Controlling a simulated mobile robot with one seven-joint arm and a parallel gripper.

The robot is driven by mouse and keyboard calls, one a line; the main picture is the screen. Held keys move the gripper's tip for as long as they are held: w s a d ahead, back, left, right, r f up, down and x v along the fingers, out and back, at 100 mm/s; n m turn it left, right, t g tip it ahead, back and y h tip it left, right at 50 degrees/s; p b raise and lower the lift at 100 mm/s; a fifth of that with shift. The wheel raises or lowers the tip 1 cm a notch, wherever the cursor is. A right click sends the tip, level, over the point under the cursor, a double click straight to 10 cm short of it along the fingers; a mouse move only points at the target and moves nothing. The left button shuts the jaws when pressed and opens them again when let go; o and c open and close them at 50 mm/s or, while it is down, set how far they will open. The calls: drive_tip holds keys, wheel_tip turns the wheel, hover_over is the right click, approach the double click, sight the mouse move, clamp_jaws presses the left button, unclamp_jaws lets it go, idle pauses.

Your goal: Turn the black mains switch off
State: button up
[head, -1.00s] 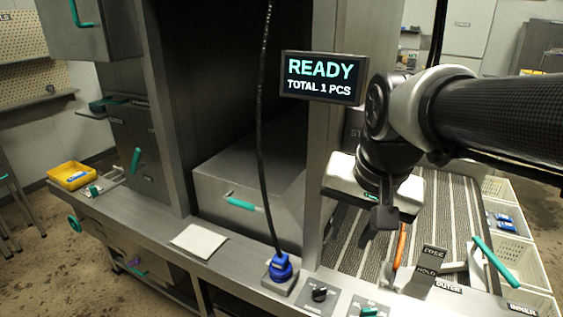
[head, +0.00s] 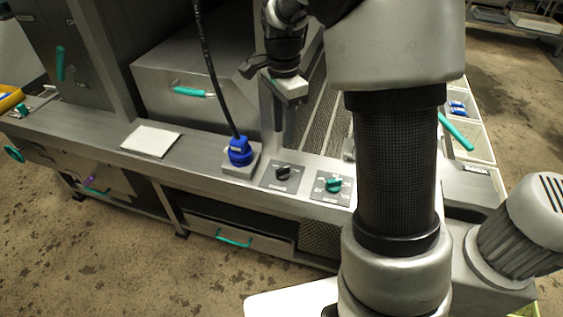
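The black mains switch (head: 283,173) is a small rotary knob on a grey plate on the front ledge of the steel machine. Its handle lies slantwise; the plate's lettering is too small to read. It is uncovered in this view. My gripper (head: 288,90) hangs above and behind the switch, clearly apart from it.
A blue plug (head: 239,151) with a thick black cable (head: 208,65) stands left of the switch. A green knob (head: 333,185) sits close on its right. A pale flat pad (head: 151,140) lies further left. My arm covers the ledge's right part.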

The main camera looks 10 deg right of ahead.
sight(283, 168)
wheel_tip(283, 168, down, 13)
drive_tip(key=shift+f+b, duration=0.1)
drive_tip(key=shift+b, duration=0.9)
clamp_jaws()
